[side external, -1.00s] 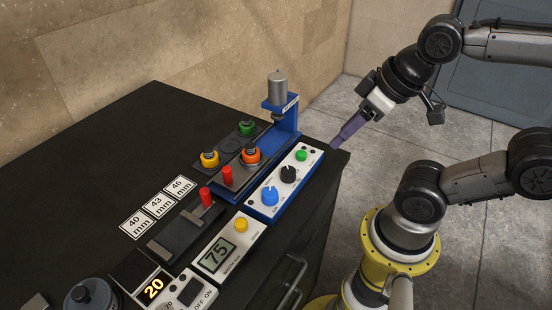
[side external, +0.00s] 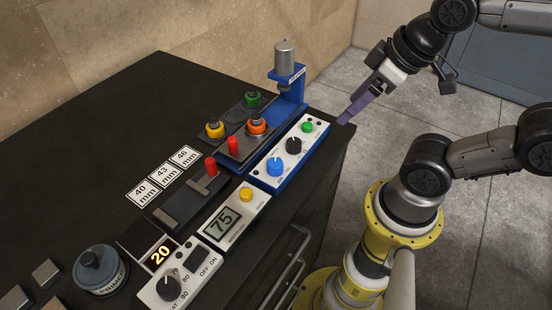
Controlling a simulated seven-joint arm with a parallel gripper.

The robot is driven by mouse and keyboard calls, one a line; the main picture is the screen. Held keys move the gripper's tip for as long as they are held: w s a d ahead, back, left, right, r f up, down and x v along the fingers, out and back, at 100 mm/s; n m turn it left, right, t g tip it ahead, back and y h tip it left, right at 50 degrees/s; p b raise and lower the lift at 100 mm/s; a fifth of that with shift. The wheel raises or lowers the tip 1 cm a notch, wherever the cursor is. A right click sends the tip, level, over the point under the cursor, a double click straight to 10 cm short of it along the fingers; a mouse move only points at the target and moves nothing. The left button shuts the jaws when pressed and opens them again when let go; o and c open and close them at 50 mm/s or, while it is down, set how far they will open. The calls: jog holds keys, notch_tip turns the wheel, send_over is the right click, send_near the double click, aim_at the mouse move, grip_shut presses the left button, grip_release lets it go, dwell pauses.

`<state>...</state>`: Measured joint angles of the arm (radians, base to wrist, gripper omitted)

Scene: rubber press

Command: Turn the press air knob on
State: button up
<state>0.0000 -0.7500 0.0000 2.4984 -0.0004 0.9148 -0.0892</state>
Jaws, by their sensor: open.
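The blue press (side external: 290,82) with a silver cylinder on top stands at the back of the black cabinet. Its white-faced control box (side external: 263,177) in front has a blue knob (side external: 275,166), a black knob (side external: 294,145) and a green button (side external: 307,126). The labels are too small to read, so I cannot tell which knob is the air knob. My gripper (side external: 342,121) has purple fingers and hangs above the cabinet's right edge, to the right of the box and apart from the knobs. It holds nothing; the gap between its fingers is hard to see.
Left of the box lie a rail with red handles (side external: 211,167) and a holder with green, yellow and orange pieces (side external: 256,126). A timer showing 75 (side external: 222,222), a heat controller (side external: 168,287) and a primer pot (side external: 100,268) sit nearer.

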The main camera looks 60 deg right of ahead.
jog(key=n, duration=0.2)
jog(key=n+g, duration=0.5)
jog(key=n, duration=0.8)
send_over(276, 163)
notch_tip(276, 163, down, 13)
jog(key=shift+r, duration=0.1)
grip_shut()
